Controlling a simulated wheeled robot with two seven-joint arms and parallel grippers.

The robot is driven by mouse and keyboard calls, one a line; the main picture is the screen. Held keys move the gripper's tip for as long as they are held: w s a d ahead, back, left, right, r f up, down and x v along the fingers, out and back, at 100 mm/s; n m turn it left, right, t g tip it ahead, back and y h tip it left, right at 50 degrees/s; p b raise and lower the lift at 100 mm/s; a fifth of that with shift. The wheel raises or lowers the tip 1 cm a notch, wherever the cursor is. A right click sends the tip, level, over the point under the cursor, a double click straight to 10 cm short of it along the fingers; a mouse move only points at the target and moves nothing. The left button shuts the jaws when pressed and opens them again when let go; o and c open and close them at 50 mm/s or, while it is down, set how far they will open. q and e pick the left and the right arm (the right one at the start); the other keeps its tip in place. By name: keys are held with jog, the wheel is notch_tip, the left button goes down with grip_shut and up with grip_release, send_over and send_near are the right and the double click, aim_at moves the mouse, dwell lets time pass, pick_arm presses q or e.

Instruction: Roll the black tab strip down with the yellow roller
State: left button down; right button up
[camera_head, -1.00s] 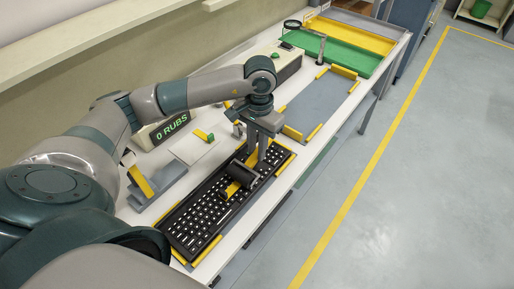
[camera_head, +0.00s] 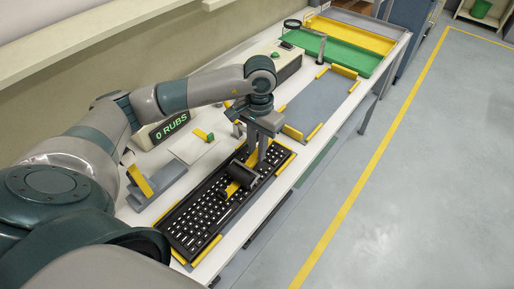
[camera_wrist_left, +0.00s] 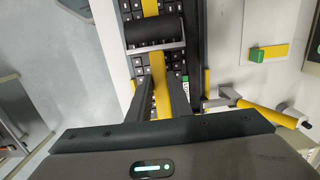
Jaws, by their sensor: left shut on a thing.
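The keyboard (camera_head: 195,218) is black with white-marked keys and lies in a dark frame on the bench. My left gripper (camera_head: 254,160) points down over its far part. In the left wrist view the gripper (camera_wrist_left: 157,95) is shut on the yellow handle (camera_wrist_left: 161,70) of the roller. The roller's black cylinder (camera_wrist_left: 153,31) lies crosswise over the keys; it also shows in the head view (camera_head: 240,172). I cannot tell whether it presses on them. I cannot single out the black tab strip from the dark keyboard; the roller and gripper cover part of that area. My right gripper is not in view.
A display box (camera_head: 170,128) behind the keyboard reads "0 RUBS". A grey stand with a yellow piece (camera_head: 141,181) is at the left. A yellow piece with a green end (camera_wrist_left: 270,52) lies beside the keyboard. Green (camera_head: 345,60) and yellow trays stand at the far end.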

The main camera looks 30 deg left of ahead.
aim_at(249, 163)
pick_arm(q)
jog(key=shift+f, duration=0.1)
jog(key=shift+f+b, duration=0.1)
jog(key=shift+b, duration=0.25)
dwell(0.4)
dwell(0.5)
jog(key=shift+s+b, duration=0.35)
jog(key=shift+s, duration=0.5)
jog(key=shift+s+f, duration=0.1)
jog(key=shift+s, duration=0.35)
dwell(0.7)
jog(key=shift+s+a+b, duration=0.1)
jog(key=shift+s+b, duration=0.4)
jog(key=shift+s, duration=0.05)
jog(key=shift+w+b, duration=0.4)
jog(key=shift+w, duration=0.05)
dwell(0.4)
jog(key=shift+w, duration=0.1)
